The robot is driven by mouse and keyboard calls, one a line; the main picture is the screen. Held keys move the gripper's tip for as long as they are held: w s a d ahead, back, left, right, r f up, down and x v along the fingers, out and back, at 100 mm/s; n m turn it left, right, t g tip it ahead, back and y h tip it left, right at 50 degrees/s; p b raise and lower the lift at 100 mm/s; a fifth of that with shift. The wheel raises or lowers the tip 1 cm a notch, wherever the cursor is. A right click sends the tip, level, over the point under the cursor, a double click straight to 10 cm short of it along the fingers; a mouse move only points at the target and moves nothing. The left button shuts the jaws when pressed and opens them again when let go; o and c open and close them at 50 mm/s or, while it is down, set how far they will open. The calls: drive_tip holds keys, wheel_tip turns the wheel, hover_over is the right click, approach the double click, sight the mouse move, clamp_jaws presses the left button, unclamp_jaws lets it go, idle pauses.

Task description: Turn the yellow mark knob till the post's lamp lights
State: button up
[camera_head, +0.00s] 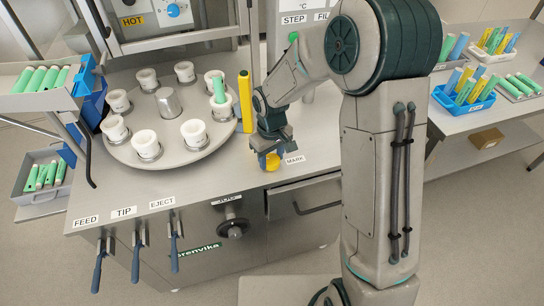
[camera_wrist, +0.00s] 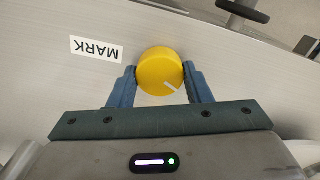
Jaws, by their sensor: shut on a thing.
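The yellow knob (camera_head: 272,163) sits on the metal counter beside the MARK label (camera_head: 295,159). In the wrist view the knob (camera_wrist: 157,66) is a round yellow cap. Its white pointer line is at the lower right of its top. My gripper (camera_head: 271,153) is shut on the knob, with one blue finger on each side in the wrist view (camera_wrist: 160,78). A slim upright yellow post (camera_head: 245,102) stands at the right of the turntable. I cannot make out a lit lamp on it.
A round turntable (camera_head: 170,155) carries several white cups, one with a green tube (camera_head: 218,88). FEED, TIP and EJECT levers (camera_head: 136,250) hang at the counter's front left. Trays of coloured tubes (camera_head: 463,94) stand on the right table. Bare counter lies around the knob.

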sight(272, 159)
idle(0.3)
drive_tip(key=o, duration=1)
drive_tip(key=shift+r, duration=0.15)
wheel_tip(272, 159, up, 14)
drive_tip(key=shift+f+b, duration=0.2)
drive_tip(key=shift+b, duration=0.15)
